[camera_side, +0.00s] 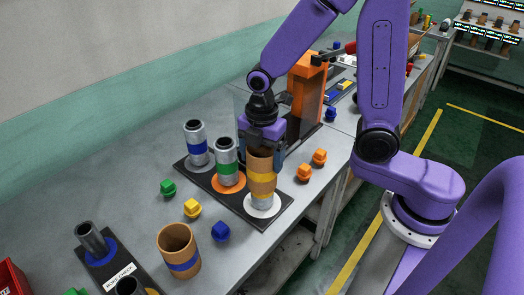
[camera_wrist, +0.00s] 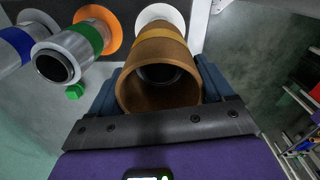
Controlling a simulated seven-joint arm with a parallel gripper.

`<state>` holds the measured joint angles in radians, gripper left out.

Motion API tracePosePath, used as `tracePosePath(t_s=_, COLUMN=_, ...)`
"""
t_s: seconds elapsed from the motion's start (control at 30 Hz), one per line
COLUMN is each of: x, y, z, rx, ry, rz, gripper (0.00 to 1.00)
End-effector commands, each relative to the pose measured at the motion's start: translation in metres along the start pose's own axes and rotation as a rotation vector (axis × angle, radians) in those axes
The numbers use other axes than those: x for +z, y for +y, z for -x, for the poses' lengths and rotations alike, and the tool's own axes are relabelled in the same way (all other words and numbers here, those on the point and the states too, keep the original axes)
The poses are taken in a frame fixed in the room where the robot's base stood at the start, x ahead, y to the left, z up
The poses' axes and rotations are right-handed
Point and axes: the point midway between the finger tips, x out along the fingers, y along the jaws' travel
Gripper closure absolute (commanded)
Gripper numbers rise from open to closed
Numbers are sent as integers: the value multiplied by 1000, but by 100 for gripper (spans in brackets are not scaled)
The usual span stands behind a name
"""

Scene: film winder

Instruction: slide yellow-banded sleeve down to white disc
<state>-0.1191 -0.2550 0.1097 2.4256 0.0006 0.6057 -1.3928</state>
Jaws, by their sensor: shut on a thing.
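The brown sleeve with a yellow band (camera_side: 262,170) sits around the metal post (camera_side: 262,202) that stands on the white disc (camera_side: 276,207). A stretch of bare post shows between the sleeve's lower edge and the disc. My gripper (camera_side: 261,150) is shut on the sleeve near its top. In the wrist view, the sleeve (camera_wrist: 158,88) lies between my two blue fingers, with the dark post end inside its bore. The white disc (camera_wrist: 160,15) shows beyond the sleeve.
A green-banded post (camera_side: 227,160) on an orange disc (camera_side: 229,182) stands close to the left, and a blue-banded post (camera_side: 196,143) stands beyond it. A brown sleeve with a blue band (camera_side: 178,250) stands in front. Orange pieces (camera_side: 304,172) lie right of the base plate.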

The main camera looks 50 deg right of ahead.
Motion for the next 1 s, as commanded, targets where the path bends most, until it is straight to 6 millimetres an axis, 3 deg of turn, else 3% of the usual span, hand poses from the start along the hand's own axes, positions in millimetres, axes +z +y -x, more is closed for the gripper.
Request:
tracePosePath(t_s=0.3, x=0, y=-1, z=-12, rx=-2, ry=0, rz=0, gripper=49)
tracePosePath(t_s=0.63, x=0, y=0, z=-14, rx=0, ry=0, rz=0, gripper=49)
tracePosePath(t_s=0.67, x=0, y=0, z=-13, rx=0, ry=0, rz=0, gripper=10)
tracePosePath(t_s=0.7, x=0, y=0, z=-13, rx=0, ry=0, rz=0, gripper=0)
tracePosePath(t_s=1.0, x=0, y=0, z=-13, rx=0, ry=0, rz=0, gripper=0)
